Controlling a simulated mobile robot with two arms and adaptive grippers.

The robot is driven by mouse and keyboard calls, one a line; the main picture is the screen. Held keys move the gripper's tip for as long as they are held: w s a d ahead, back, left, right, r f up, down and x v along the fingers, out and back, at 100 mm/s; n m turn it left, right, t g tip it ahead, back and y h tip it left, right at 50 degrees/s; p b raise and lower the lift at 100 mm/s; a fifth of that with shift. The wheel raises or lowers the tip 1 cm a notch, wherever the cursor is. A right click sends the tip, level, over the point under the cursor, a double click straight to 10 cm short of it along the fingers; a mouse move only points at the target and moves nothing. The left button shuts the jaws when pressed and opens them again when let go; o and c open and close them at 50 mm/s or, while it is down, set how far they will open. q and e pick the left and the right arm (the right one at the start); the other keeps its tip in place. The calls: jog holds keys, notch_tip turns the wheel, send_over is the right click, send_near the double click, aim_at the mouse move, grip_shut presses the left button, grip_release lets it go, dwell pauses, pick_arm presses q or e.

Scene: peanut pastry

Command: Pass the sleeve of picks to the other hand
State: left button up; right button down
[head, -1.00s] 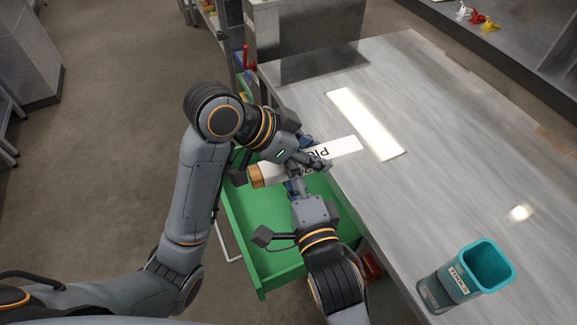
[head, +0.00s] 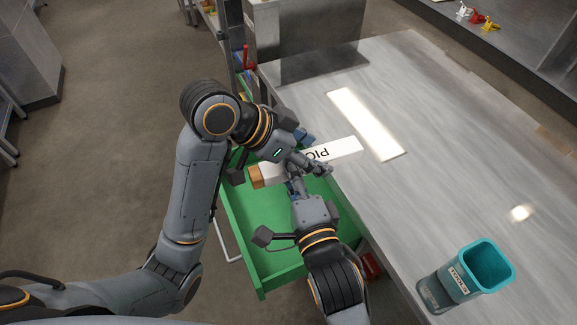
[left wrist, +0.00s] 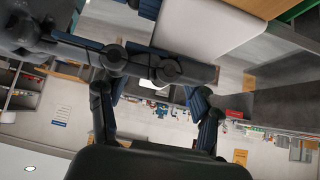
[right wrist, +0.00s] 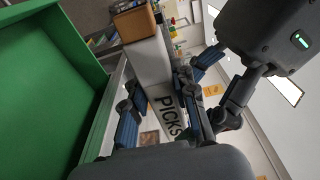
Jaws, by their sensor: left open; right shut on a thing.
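The sleeve of picks (head: 345,148) is a long white box with black lettering and a brown end, held above the open green drawer. My right gripper (head: 298,186) is shut on it from below in the head view. In the right wrist view the sleeve (right wrist: 150,65) runs between my right fingers, with its brown end at the top. My left gripper (head: 312,152) is open close to the lettered part, and its fingers also show in the left wrist view (left wrist: 157,115). The overlapping hands hide part of the sleeve. I cannot tell whether the left fingers touch it.
The green drawer (head: 240,222) stands open below the hands. The grey worktop (head: 430,150) to the right is mostly clear. A teal tools holder (head: 487,262) stands near its front edge. A metal cabinet (head: 305,30) is behind.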

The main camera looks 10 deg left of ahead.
pick_arm(q)
jog(key=v, duration=1.1)
jog(key=shift+w+a, duration=0.1)
jog(key=shift+a, duration=0.05)
jog(key=shift+w+a, duration=0.1)
jog(key=w+a+f+n+t+y, duration=0.1)
jog(key=w+a+f+n, duration=0.8)
jog(key=w+f, duration=0.5)
jog(key=a+f+n+t+y, duration=0.1)
jog(key=a+f+n+y, duration=0.4)
jog(key=a+f, duration=1.6)
jog(key=s+d+f+g+y, duration=0.1)
jog(key=s+f, duration=0.7)
jog(key=f, duration=0.4)
jog(key=s+f+g+y, duration=0.1)
jog(key=s+f, duration=0.8)
jog(key=f, duration=0.2)
jog(key=s+d+f+m+g, duration=0.1)
jog(key=s+d+f, duration=0.3)
jog(key=s, duration=0.6)
jog(key=s+d+f+m+g, duration=0.1)
jog(key=s+d+f, duration=0.4)
jog(key=s, duration=0.5)
jog(key=s+d+f+m+g, duration=0.1)
jog(key=s+d+f, duration=0.4)
jog(key=s, duration=0.5)
jog(key=shift+s+d+m+g, duration=0.3)
jog(key=shift+d+m, duration=0.2)
jog(key=shift+m, duration=0.3)
